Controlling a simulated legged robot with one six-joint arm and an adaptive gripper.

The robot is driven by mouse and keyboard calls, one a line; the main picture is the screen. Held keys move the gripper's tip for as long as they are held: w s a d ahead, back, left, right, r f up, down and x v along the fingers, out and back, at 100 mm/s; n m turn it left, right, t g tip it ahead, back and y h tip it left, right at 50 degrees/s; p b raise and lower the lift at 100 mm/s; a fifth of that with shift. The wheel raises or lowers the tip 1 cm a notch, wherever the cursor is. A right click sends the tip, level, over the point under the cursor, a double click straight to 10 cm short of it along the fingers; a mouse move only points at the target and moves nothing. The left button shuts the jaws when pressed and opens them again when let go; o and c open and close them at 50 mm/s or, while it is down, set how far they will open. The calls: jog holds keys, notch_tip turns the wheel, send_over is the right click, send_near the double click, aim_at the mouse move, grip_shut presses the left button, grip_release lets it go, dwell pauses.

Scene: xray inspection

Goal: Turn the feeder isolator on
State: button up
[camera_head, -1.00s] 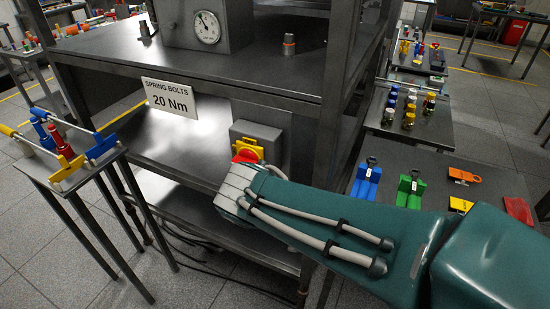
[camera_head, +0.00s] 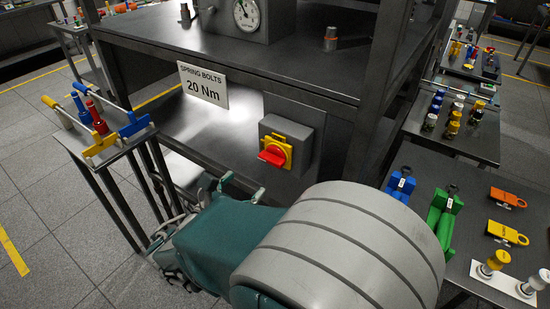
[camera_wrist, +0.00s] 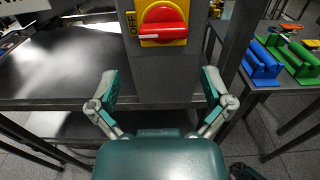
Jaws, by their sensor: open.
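The feeder isolator is a grey box on a dark metal panel with a yellow plate (camera_head: 285,143) and a red rotary handle (camera_head: 272,155). In the wrist view the red handle (camera_wrist: 163,33) lies horizontal at the top, its white mark at the left end. The letters OFF show on the left side of the yellow plate (camera_wrist: 176,42). My gripper (camera_wrist: 160,82) is open and empty, its two fingers spread below the handle and apart from it. In the head view my gripper (camera_head: 240,188) is below and left of the isolator, partly hidden by my arm.
A "SPRING BOLTS 20 Nm" sign (camera_head: 203,85) stands left of the isolator. A gauge box (camera_head: 245,18) sits on the shelf above. A rack with coloured tools (camera_head: 100,135) stands left. Blue and green lockout parts (camera_head: 443,212) lie on the right table, beyond a metal post.

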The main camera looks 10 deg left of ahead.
aim_at(268, 163)
jog(key=x, duration=0.7)
jog(key=shift+w+d, duration=0.2)
jog(key=shift+d, duration=0.2)
jog(key=shift+w+d, duration=0.1)
jog(key=shift+w, duration=0.45)
jog(key=c, duration=0.8)
